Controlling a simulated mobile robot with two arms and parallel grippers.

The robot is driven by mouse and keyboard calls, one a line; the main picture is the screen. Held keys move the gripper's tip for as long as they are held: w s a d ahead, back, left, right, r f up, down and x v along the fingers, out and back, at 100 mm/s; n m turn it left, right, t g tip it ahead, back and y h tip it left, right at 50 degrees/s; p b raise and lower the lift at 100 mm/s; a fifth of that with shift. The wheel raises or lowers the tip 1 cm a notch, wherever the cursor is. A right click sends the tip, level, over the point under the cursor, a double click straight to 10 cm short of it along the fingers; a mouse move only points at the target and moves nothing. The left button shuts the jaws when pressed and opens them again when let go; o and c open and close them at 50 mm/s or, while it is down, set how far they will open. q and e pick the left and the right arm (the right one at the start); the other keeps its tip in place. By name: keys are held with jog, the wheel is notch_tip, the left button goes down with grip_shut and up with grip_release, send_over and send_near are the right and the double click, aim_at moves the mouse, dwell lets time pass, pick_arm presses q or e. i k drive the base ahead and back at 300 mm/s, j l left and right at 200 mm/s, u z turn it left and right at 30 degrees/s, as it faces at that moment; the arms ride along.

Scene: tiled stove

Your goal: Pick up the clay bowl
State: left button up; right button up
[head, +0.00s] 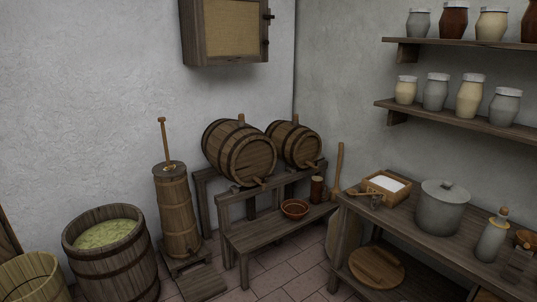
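The clay bowl (294,208) is a small reddish-brown bowl in the head view. It sits upright on the lower shelf of a dark wooden barrel stand (262,231), below and in front of two barrels. Its inside looks empty, though it is small in the view. Neither of my grippers shows in the head view.
Two barrels (240,152) lie on the stand above the bowl. A dark brown mug (317,189) stands right of the bowl. A wooden churn (177,213) stands left of the stand. A table with a grey pot (441,208) is at right. Tiled floor (283,276) shows in front.

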aim_at(294, 209)
jog(key=i+z, duration=0.1)
jog(key=i, duration=0.35)
jog(key=i+j+z, duration=0.15)
jog(key=i, duration=0.3)
jog(key=i+j+z, duration=0.1)
jog(key=i, duration=0.35)
jog(key=i+j+z, duration=0.1)
jog(key=i, duration=0.35)
